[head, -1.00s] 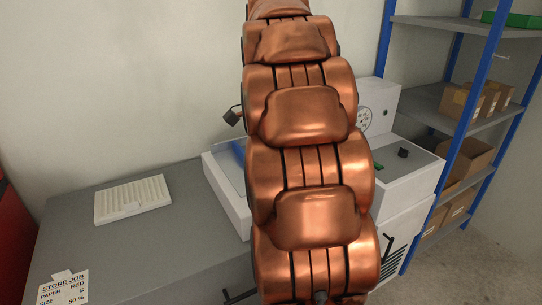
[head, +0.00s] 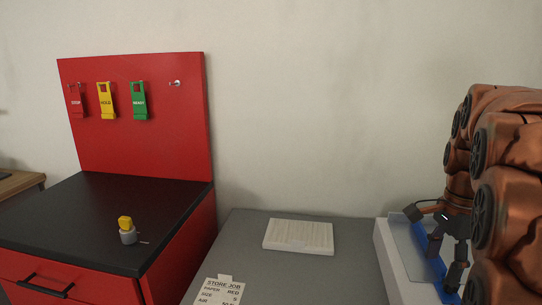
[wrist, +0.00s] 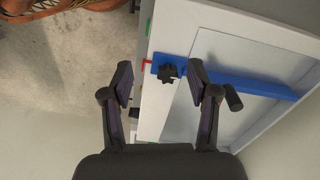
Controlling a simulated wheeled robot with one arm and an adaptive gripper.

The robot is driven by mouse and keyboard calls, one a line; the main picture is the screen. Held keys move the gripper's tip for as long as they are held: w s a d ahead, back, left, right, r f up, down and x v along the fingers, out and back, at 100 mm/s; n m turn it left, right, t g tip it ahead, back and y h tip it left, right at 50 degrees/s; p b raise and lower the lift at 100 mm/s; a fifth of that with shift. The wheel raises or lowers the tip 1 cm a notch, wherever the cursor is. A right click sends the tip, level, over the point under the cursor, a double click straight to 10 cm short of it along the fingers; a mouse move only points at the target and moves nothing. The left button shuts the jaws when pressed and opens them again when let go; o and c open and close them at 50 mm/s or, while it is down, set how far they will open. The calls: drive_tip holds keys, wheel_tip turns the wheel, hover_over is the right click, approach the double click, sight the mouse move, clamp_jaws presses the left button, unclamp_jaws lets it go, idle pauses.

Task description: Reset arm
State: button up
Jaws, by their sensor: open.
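My copper arm (head: 505,180) stands at the right edge of the head view. My gripper (head: 447,262) hangs at its end over the white machine (head: 397,272) with a blue bar along it. In the wrist view my gripper (wrist: 161,80) is open, its two dark fingers apart with nothing held. Beyond the fingers are the machine's pale panel (wrist: 213,62), a blue bar (wrist: 235,82) and a black star knob (wrist: 168,73). I cannot tell whether a finger touches the bar.
A grey table (head: 330,270) bears a white ribbed tray (head: 299,237) and a store job card (head: 219,291). To the left, a red cabinet (head: 172,262) has a black top with a small yellow-capped object (head: 126,230). Red, yellow and green tags (head: 138,101) hang on the red board (head: 180,140).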

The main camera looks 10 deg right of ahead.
drive_tip(key=s+a+f+n+g, duration=0.1)
drive_tip(key=s+a+f+n, duration=0.2)
drive_tip(key=a+n, duration=0.35)
drive_tip(key=s+a+f+n, duration=0.3)
drive_tip(key=s+a+f, duration=0.1)
drive_tip(key=a, duration=0.5)
drive_tip(key=s+a+f+n+g, duration=0.1)
drive_tip(key=s+a+f+n, duration=0.65)
drive_tip(key=s+n, duration=0.35)
wheel_tip(320, 180, up, 14)
drive_tip(key=m+p, duration=0.1)
drive_tip(key=p, duration=1.2)
drive_tip(key=shift+w+t, duration=0.25)
drive_tip(key=shift+t, duration=0.05)
drive_tip(key=shift+a, duration=0.1)
